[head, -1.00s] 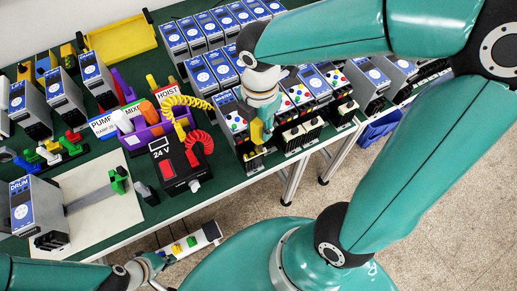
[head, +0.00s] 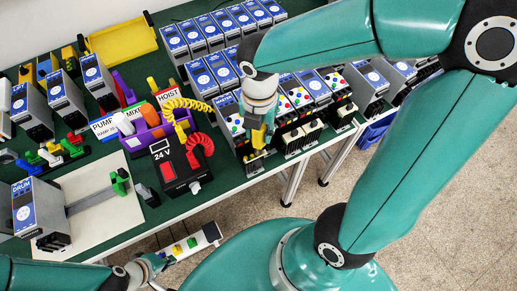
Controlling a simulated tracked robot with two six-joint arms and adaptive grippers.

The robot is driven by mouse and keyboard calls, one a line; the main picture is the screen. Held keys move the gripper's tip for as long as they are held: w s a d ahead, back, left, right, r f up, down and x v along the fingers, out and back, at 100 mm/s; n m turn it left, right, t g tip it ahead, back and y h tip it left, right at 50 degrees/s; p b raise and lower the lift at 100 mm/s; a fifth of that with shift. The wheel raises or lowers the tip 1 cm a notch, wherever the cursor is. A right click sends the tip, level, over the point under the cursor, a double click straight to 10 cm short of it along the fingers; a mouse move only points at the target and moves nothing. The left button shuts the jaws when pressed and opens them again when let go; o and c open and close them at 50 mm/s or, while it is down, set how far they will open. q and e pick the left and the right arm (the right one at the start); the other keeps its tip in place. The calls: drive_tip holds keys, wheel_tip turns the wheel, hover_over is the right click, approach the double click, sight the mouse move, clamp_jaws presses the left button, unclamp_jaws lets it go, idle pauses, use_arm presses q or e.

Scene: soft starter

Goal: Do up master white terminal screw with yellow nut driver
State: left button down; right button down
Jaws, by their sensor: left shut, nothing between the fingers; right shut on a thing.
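My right gripper (head: 259,118) is in front of the row of grey units with coloured terminals (head: 235,125). It is shut on the yellow nut driver (head: 258,137), whose lower end is down at the front of a unit. The gripper and driver hide the terminal there, so I cannot tell whether the tip touches a screw. Small white terminals show on these units, but I cannot tell which is the master white one.
A black 24 V supply (head: 178,166) with a coiled red cable stands left of the driver. A purple holder (head: 150,133) with several tools stands behind it. A DRUM unit (head: 38,213) stands on a pale board (head: 100,222). A yellow tray (head: 122,38) lies at the back.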

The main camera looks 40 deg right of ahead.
idle(0.3)
drive_tip(key=n+p, duration=0.1)
drive_tip(key=n, duration=0.2)
drive_tip(key=shift+r+p, duration=0.15)
drive_tip(key=shift+p, duration=0.25)
drive_tip(key=shift+n, duration=1)
drive_tip(key=shift+f, duration=0.2)
drive_tip(key=shift+w, duration=0.1)
drive_tip(key=n, duration=0.5)
drive_tip(key=shift+a, duration=0.15)
drive_tip(key=shift+r, duration=0.25)
